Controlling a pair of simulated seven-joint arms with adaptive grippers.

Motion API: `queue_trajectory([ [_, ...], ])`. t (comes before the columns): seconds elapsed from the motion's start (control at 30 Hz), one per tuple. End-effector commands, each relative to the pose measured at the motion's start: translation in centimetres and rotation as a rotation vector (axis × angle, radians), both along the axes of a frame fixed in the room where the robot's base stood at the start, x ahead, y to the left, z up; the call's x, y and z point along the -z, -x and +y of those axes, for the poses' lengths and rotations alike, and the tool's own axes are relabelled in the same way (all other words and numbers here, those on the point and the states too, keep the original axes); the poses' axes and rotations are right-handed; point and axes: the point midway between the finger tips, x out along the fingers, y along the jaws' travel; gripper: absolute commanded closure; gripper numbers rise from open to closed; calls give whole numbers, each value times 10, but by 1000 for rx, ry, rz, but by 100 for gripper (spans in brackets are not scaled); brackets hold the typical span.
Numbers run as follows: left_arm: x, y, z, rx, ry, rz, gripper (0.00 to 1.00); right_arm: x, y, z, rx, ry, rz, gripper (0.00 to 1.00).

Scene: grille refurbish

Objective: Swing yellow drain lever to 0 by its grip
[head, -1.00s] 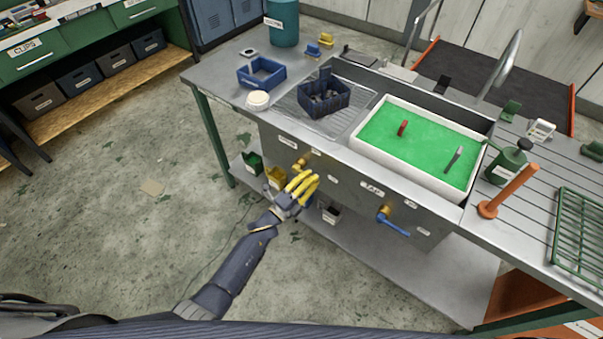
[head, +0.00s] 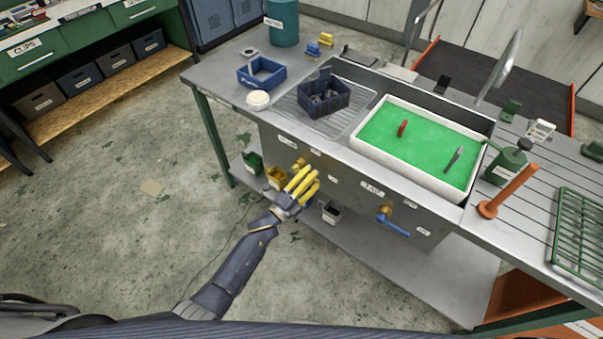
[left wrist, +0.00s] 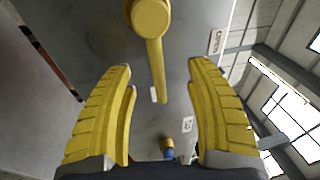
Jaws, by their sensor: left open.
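The yellow drain lever (head: 299,163) is on the front panel of the steel sink bench, close above my left gripper's fingertips. In the left wrist view the yellow lever (left wrist: 155,50) shows as a bar with a rounded end at the top, running down in line with the gap between the fingers. My left gripper (head: 306,178) has yellow fingers spread apart, with nothing held between them. Both fingers (left wrist: 160,75) show in the left wrist view, one on each side of the lever's line. Contact with the lever cannot be made out. My right gripper is not in view.
A blue-handled tap (head: 392,222) sits to the right on the same panel, near a TAP label (head: 372,188). A white-rimmed basin with green fill (head: 375,135) is set in the bench. Small bins (head: 331,213) stand on the lower shelf.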

Motion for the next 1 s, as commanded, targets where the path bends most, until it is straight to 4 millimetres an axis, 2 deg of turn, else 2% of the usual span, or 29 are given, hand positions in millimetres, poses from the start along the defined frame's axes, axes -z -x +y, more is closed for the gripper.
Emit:
queue_trajectory([
  [0.43,1,2,2,0,-1,1,45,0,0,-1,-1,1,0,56],
  [1.0,9,30,26,0,-1,2,45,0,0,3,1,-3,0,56],
])
